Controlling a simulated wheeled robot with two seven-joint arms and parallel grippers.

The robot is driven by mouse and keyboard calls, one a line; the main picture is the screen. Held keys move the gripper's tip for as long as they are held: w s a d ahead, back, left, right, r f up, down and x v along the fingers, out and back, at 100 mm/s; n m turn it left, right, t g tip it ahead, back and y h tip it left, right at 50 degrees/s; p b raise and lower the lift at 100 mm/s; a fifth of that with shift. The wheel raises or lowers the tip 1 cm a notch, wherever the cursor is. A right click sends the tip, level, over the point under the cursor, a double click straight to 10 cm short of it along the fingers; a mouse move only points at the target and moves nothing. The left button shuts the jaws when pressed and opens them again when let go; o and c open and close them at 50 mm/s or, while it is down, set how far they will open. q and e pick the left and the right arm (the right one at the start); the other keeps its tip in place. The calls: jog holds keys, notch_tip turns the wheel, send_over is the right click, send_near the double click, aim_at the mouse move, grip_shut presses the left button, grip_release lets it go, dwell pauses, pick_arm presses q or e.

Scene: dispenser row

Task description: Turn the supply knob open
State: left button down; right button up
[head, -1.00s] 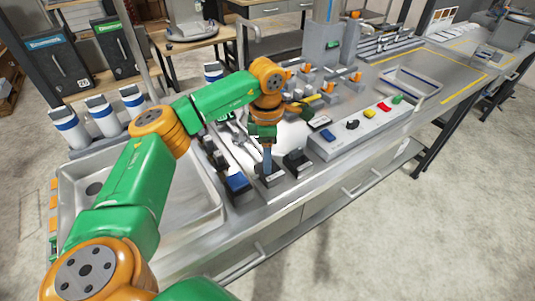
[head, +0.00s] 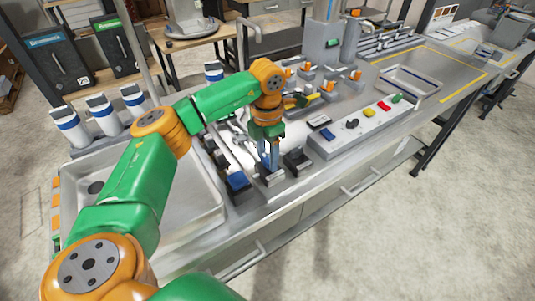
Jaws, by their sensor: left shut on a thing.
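My left gripper (head: 267,143) points down over the front edge of the steel counter. It is shut on an upright blue piece (head: 269,158) that stands in a grey block with a pale label (head: 274,179). The fingers hide the top of this piece, and I cannot tell whether it is the supply knob. A black knob (head: 352,123) sits on the grey sloped panel (head: 333,146) to the right, apart from my gripper. My right gripper is out of view.
A black block (head: 297,160) stands close right of the gripper, and a blue-topped block (head: 237,182) close left. A steel sink (head: 190,218) lies left. Yellow (head: 369,113), red (head: 384,106) and green (head: 397,98) controls line the panel. Orange-topped fittings (head: 328,86) stand behind.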

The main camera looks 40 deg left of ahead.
aim_at(267, 159)
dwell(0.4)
pick_arm(q)
jog(key=shift+c, duration=1.4)
grip_release()
notch_tip(267, 159, up, 7)
jog(key=shift+r+b, duration=0.1)
jog(key=shift+b, duration=0.5)
jog(key=shift+s, duration=0.1)
